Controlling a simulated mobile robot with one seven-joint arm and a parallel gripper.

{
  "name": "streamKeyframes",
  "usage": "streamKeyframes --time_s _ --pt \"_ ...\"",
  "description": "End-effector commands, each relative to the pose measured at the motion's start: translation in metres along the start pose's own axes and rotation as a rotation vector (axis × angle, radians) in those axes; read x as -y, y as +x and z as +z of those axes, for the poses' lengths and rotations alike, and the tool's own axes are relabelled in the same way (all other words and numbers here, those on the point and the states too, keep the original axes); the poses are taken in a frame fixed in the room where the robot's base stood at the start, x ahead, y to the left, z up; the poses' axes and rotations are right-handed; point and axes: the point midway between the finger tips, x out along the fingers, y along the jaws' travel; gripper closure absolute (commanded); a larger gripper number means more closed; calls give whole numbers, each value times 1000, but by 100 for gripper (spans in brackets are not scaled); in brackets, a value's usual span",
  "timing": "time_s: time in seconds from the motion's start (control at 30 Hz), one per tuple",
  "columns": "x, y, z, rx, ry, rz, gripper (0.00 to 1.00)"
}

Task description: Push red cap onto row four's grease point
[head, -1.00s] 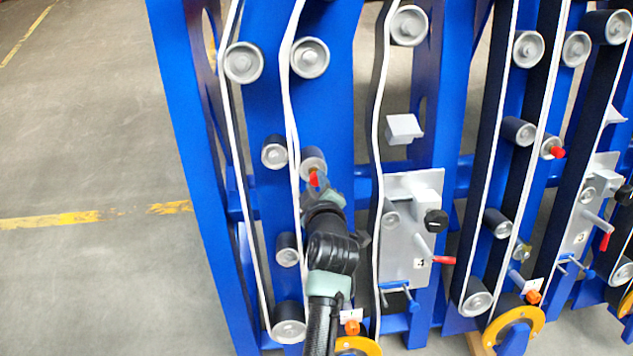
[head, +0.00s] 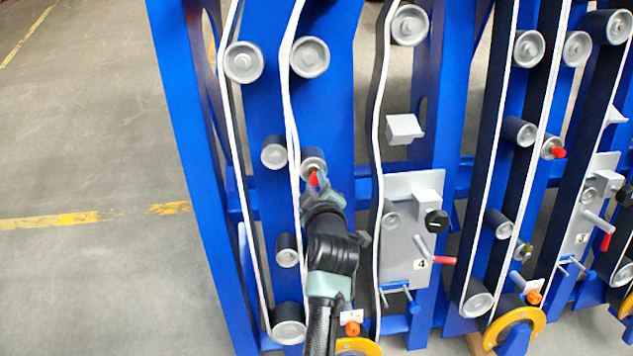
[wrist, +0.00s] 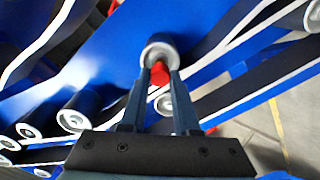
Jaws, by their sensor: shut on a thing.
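The red cap (head: 313,179) is at the end of a grey roller (head: 312,160) on the leftmost row, beside the plate marked 4 (head: 420,264). My gripper (head: 318,186) is shut on this cap from below in the head view. In the wrist view the red cap (wrist: 160,73) sits between the two fingertips of my gripper (wrist: 160,80). The cap is against or very close to the face of the grey roller (wrist: 157,50). The cap and fingers hide the grease point, so I cannot tell how far the cap is seated.
Another red cap (head: 558,153) sits on a roller of the row to the right. White-edged belts run close on both sides of my gripper. A lever with a red grip (head: 444,260) sticks out from plate 4. Open floor (head: 90,130) lies left of the blue frame.

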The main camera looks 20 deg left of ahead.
Motion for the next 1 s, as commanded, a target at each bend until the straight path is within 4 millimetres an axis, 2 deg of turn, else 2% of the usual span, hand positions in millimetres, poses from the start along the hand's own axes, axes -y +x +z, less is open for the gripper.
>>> streamKeyframes --time_s 0.57,1.0 --pt "0 0 0 0 0 0 100" --pt "1 11 1 0 0 -1 100"
